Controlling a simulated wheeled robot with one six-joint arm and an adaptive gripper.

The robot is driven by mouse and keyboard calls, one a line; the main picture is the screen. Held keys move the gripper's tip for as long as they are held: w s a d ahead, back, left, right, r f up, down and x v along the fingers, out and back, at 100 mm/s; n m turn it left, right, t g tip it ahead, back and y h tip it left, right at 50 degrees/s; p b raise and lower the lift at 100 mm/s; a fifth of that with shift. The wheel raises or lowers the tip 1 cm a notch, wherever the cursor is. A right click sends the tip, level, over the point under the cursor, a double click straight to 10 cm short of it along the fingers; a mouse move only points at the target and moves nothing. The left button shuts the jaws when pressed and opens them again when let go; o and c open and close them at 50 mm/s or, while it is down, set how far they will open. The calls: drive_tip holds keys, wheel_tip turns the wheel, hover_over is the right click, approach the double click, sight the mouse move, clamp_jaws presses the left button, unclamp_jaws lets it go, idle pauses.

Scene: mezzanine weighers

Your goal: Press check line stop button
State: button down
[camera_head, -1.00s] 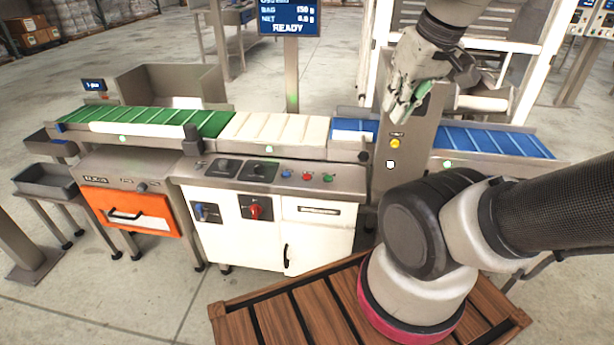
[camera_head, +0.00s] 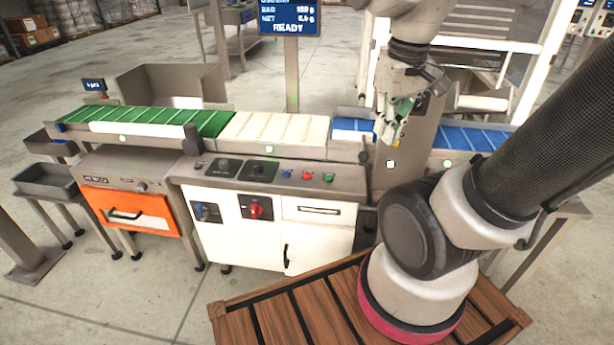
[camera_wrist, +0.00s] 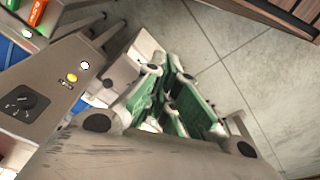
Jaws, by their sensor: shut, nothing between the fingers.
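A red button (camera_head: 308,176) sits on the sloped control panel (camera_head: 350,184) of the white cabinet, between a blue button (camera_head: 287,174) and a green button (camera_head: 329,178). Their labels are too small to read, so I cannot tell which is the check line stop. My gripper (camera_head: 385,138) is shut and empty, pointing down in front of a grey column, above and right of these buttons and apart from them. In the wrist view my gripper (camera_wrist: 166,98) shows green pads. A yellow button (camera_wrist: 72,77) shows left of it on a grey panel, beside a white round spot (camera_wrist: 85,65).
A conveyor with green (camera_head: 160,120), cream (camera_head: 280,128) and blue (camera_head: 480,142) belts runs behind the panel. A black knob (camera_wrist: 20,102) is on the grey panel.

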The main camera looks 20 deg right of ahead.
drive_tip(key=w+f+m+g, duration=0.1)
drive_tip(key=w+f, duration=1)
drive_tip(key=f, duration=0.4)
drive_tip(key=m+t, duration=0.7)
drive_tip(key=t, duration=0.2)
hover_over(310, 175)
wheel_tip(310, 175, down, 7)
drive_tip(key=shift+w+y, duration=0.2)
drive_tip(key=shift+y, duration=0.1)
drive_tip(key=shift+f, duration=0.2)
drive_tip(key=shift+f, duration=4.3)
drive_tip(key=shift+f, duration=0.1)
drive_tip(key=shift+f, duration=0.3)
